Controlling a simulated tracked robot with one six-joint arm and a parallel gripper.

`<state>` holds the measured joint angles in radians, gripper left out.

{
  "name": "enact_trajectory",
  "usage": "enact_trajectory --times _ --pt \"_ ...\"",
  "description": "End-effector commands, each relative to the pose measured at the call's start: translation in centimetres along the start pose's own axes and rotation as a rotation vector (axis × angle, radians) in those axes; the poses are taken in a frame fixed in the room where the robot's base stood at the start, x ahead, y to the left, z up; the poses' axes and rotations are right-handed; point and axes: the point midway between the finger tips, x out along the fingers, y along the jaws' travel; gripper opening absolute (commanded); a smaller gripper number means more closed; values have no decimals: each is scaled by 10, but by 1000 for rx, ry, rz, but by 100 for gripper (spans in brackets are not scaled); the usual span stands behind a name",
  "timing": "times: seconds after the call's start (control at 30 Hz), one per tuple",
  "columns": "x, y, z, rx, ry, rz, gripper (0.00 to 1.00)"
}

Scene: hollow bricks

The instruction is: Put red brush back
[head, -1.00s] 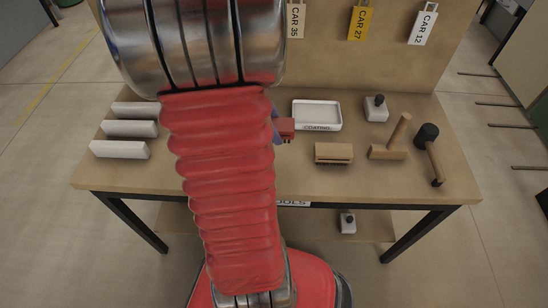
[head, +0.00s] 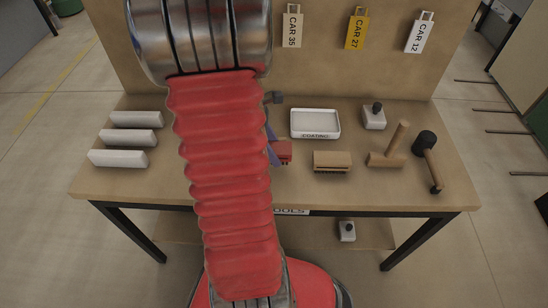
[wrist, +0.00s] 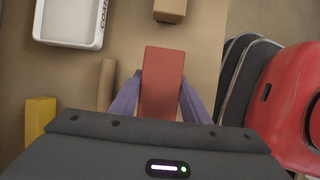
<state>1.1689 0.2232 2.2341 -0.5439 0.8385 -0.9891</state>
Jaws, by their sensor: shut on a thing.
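The red brush is a red block (wrist: 162,65) held between the two purple fingers of my gripper (wrist: 160,82) in the wrist view. In the head view the red brush (head: 283,152) shows just right of my red arm sleeve, between the white coating tray (head: 315,123) and the table's front edge. My gripper (head: 272,150) is partly hidden by the arm there. It is shut on the brush. I cannot tell whether the brush touches the table. A tan brush (head: 332,161) lies to its right on the table.
A wooden mallet (head: 390,150) and a black-headed mallet (head: 428,155) lie at the right. A small block with a black knob (head: 374,117) stands behind them. Several white bars (head: 118,158) lie at the left. A wooden rod (wrist: 107,85) and yellow block (wrist: 40,115) are near the gripper.

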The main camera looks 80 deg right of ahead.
Motion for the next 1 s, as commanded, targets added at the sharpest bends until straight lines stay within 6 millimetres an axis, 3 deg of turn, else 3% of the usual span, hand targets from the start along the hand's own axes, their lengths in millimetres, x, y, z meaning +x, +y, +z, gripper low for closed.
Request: enact_trajectory --times 0.23,0.57,0.97,1.0 --pt "2 0 -1 -1 0 -1 21" --pt "33 -1 -14 -2 -1 -2 21" --pt "36 0 -16 -1 0 0 21" --pt "36 0 -16 -1 0 0 45"
